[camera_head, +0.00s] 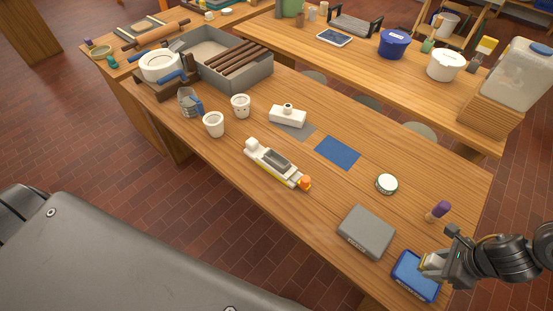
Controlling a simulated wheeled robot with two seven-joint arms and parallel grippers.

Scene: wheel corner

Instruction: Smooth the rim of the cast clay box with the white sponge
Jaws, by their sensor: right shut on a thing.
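My right gripper (436,264) is at the lower right, shut on the white sponge (430,262), over the blue tray (412,288). The sponge is small here and partly hidden by the fingers; I cannot tell whether it touches the tray. A long white piece (261,160) with a dark grey rectangular middle and an orange end lies on the table's middle. It appears to be the cast clay box in its mould, but its rim is too small to make out. My right gripper is well to its right. My left gripper is not in view.
A grey lidded box (366,231), a round tin (387,184), a blue mat (338,152) and a purple-topped tool (438,210) lie between. A white block with a knob (288,115) and two white cups (213,123) stand farther left. The front middle is clear.

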